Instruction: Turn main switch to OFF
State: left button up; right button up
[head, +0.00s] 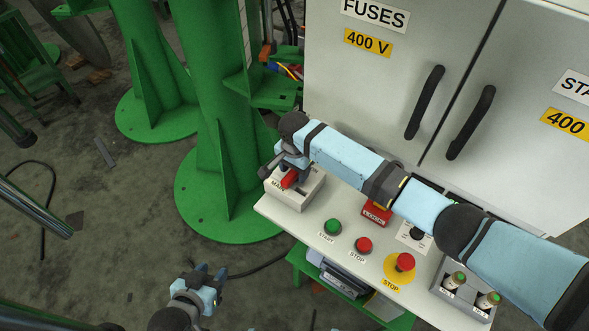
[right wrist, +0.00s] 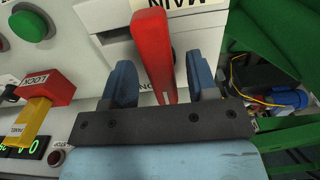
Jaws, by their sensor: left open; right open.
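The main switch is a red lever (head: 289,180) on a light box labelled MAIN (head: 306,196), at the left end of the control panel. It also shows large in the right wrist view (right wrist: 153,48). My right gripper (head: 284,166) is at the lever, with its arm reaching in from the right over the panel. In the right wrist view its two blue fingers (right wrist: 162,82) are open, one on each side of the lever, with gaps visible. Part of the switch box is hidden by the gripper. My left gripper (head: 211,272) is open and empty, low over the floor left of the panel.
A green START button (head: 333,226), a red STOP button (head: 363,245) and an emergency stop (head: 404,262) sit on the panel. A red LOCK piece (head: 376,214) is beside my right arm. A green column (head: 222,130) stands close left. Cabinet doors (head: 375,90) rise behind.

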jog(key=c, duration=0.9)
